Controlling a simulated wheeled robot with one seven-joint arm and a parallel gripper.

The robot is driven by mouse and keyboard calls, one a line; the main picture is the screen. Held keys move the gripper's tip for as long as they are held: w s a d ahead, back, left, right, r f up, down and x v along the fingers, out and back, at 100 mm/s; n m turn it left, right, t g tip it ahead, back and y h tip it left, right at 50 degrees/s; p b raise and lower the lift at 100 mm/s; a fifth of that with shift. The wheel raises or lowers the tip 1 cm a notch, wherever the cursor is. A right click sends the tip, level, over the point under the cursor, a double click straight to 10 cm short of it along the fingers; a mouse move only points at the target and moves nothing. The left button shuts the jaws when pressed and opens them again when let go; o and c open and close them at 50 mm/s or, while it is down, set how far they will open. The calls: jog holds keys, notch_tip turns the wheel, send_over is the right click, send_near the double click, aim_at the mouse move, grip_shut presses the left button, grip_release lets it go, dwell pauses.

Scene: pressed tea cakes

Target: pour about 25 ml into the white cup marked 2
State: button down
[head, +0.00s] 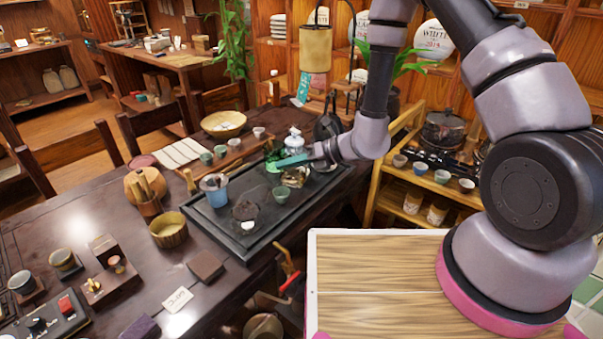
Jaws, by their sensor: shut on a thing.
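My gripper (288,161) reaches in from the right over the dark tea tray (224,220). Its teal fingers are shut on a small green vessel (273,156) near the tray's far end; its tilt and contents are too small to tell. Small cups stand in a row behind the tray: greenish ones (206,158) to the left and two pale ones, one nearer (235,142) and one farther (259,132). No number is readable on any, so I cannot tell which is marked 2. The row is left of and beyond my gripper.
On the tray are a white-and-blue pot (294,138) close behind my gripper, a green cup (281,194), a dark lump (245,210) and a blue vessel (214,193). A woven basket (224,123) lies beyond the cups. A wooden shelf (388,205) with cups stands right.

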jog(key=shift+s+a+f+n+t, duration=0.1)
jog(key=shift+s+n+t, duration=0.2)
jog(key=shift+n, duration=0.1)
jog(key=shift+s+a+n+t+h, duration=0.2)
jog(key=shift+s+n+t, duration=0.15)
jog(key=shift+s, duration=0.15)
jog(key=shift+s+a+n+t+h, duration=0.15)
jog(key=shift+s+n+t, duration=0.15)
jog(key=shift+s, duration=0.2)
dwell(1.2)
jog(key=shift+s+a+f+n+t, duration=0.25)
jog(key=shift+s+f+n+t, duration=0.2)
jog(key=shift+f+n, duration=0.2)
jog(key=shift+s+a+f+n+t, duration=0.25)
jog(key=shift+s+f+n+t, duration=0.2)
jog(key=shift+s+f, duration=0.2)
jog(key=shift+s+a+f+n+t, duration=0.25)
jog(key=shift+s+f+n+t, duration=0.15)
jog(key=shift+f+n, duration=0.25)
jog(key=shift+s, duration=0.1)
